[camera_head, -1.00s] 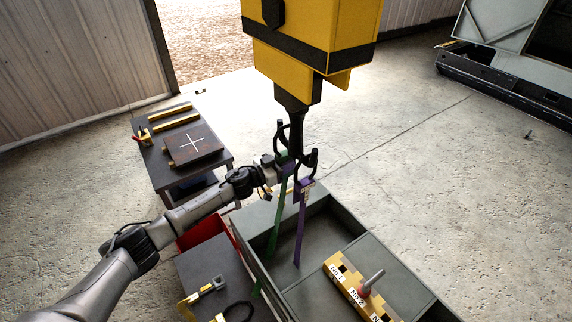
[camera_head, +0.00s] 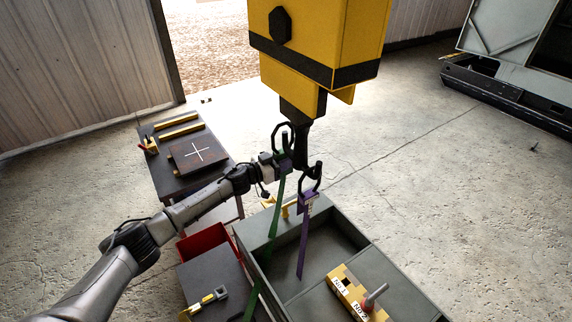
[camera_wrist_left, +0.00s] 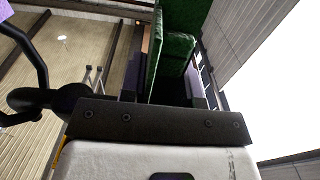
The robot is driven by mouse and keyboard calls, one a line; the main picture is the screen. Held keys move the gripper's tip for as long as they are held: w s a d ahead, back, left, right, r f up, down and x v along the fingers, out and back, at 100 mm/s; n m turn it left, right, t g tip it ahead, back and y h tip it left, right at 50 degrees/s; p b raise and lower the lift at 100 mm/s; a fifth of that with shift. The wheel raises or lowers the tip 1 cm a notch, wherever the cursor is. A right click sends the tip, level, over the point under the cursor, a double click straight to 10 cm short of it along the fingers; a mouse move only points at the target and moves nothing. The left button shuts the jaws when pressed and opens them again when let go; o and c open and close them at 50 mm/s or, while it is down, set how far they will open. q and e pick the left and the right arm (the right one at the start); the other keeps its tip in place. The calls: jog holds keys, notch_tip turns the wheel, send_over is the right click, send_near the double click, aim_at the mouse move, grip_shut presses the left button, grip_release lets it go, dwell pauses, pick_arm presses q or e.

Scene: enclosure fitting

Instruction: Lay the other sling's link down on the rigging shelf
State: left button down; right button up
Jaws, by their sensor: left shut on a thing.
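My left gripper (camera_head: 277,165) is shut on the green sling (camera_head: 274,222) just below its black link (camera_head: 283,137), left of the crane hook (camera_head: 311,170). The link stands up above the jaws and looks clear of the hook. The green strap trails down toward the grey box. The purple sling (camera_head: 302,235) hangs by its own link (camera_head: 310,180) from the hook. In the left wrist view the green webbing (camera_wrist_left: 175,50) stands at the jaws and the black hook (camera_wrist_left: 40,98) is at left. I cannot tell which surface is the rigging shelf. My right gripper is out of view.
A dark grey top (camera_head: 212,280) with a yellow-handled tool (camera_head: 208,302) lies left of the open grey box (camera_head: 345,215). A red bin (camera_head: 203,242) is behind it. A dark table (camera_head: 160,180) with a cross-marked plate (camera_head: 197,155) stands further back. The yellow hoist block (camera_head: 315,50) hangs above.

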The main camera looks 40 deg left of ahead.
pick_arm(q)
jog(key=shift+w+a+r+b, duration=0.1)
jog(key=shift+w+a+b, duration=0.2)
jog(key=shift+a, duration=0.6)
jog(key=shift+w+a+b, duration=0.25)
jog(key=shift+w+a, duration=0.05)
jog(key=shift+a, duration=0.65)
jog(key=shift+w+a+r+b, duration=0.1)
jog(key=shift+w+a+b, duration=0.2)
jog(key=shift+a, duration=0.6)
jog(key=shift+a, duration=0.1)
dwell(0.6)
